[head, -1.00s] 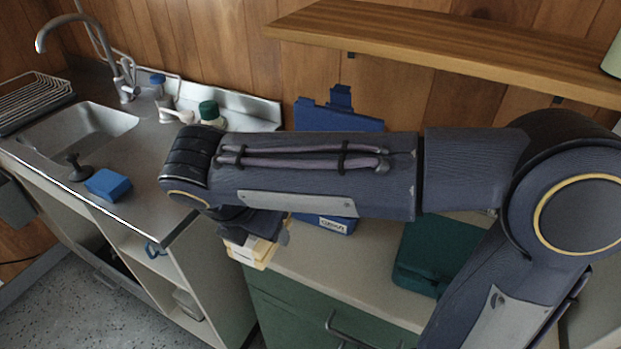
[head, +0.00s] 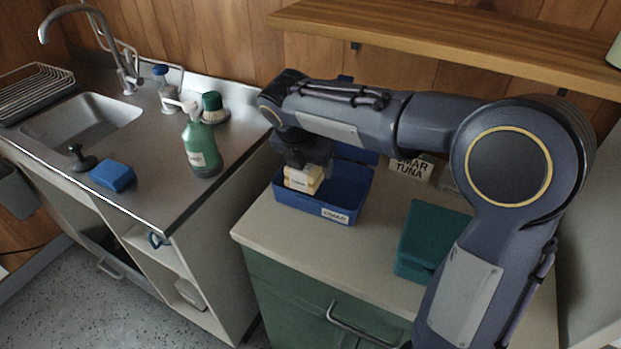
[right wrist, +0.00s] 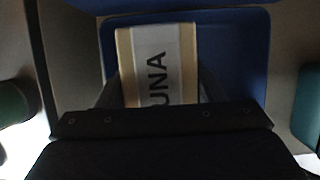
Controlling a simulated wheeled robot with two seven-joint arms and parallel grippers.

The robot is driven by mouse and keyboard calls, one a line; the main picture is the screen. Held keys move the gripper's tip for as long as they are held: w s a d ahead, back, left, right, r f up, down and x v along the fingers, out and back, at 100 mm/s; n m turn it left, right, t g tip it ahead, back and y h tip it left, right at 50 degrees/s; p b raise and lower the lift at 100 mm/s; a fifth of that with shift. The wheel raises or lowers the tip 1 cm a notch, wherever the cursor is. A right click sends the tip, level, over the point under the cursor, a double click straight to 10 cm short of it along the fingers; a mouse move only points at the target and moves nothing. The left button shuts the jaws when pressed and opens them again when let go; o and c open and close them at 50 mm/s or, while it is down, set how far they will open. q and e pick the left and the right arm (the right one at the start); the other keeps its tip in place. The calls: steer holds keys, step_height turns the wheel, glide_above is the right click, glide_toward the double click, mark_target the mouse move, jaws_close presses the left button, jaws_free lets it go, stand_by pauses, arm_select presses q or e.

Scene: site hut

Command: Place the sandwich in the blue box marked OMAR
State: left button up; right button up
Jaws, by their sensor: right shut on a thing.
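The blue box (head: 348,199) stands open on the counter with its lid up behind it. The label on its front (head: 335,216) is small and blurred but seems to read OMAR. My right gripper (head: 303,167) points down over the left part of the box, shut on the sandwich (head: 301,183). The sandwich is a pale yellow block with a white band, within the box's outline. Whether it touches the box floor I cannot tell. In the right wrist view the sandwich (right wrist: 160,65) shows the letters "UNA" between the fingers, with blue box around it. My left gripper is out of view.
A teal box (head: 432,240) sits on the counter (head: 290,240) at right. A card reading "MAR TUNA" (head: 410,168) is behind the blue box. A green spray bottle (head: 201,145) stands on the sink top at left. A wooden shelf (head: 450,45) overhangs the back.

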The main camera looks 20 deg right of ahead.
steer(key=shift+w+d+f+b, duration=0.15)
steer(key=shift+f+b, duration=0.15)
steer(key=shift+f, duration=1.9)
steer(key=shift+f, duration=0.15)
steer(key=o, duration=0.8)
steer(key=shift+c, duration=0.2)
steer(key=p+v, duration=0.2)
steer(key=v, duration=1)
steer(key=shift+d, duration=0.1)
